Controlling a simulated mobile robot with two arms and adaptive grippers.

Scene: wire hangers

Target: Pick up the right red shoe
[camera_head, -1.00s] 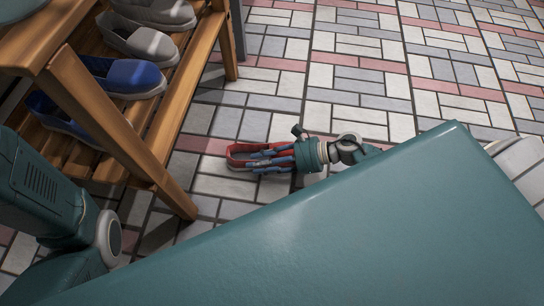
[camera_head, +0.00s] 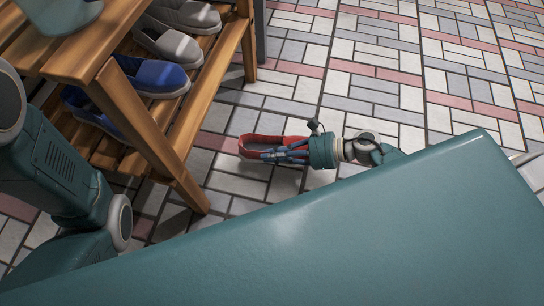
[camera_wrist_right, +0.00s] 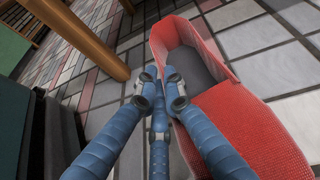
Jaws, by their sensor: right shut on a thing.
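One red shoe (camera_head: 262,140) is beside the wooden rack's front leg in the head view, its rounded heel end toward the rack. It also shows large in the right wrist view (camera_wrist_right: 240,125), with its grey inside visible. My right gripper (camera_head: 270,156) is shut on the shoe's near side wall, and its blue fingers (camera_wrist_right: 161,84) meet at that wall's edge in the wrist view. I cannot tell whether the shoe is clear of the floor.
The wooden rack (camera_head: 226,70) stands at the left. It holds grey shoes (camera_head: 170,42) and blue shoes (camera_head: 155,77) on its shelves. The tiled floor right of the rack is open. My own teal body covers the lower right of the head view.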

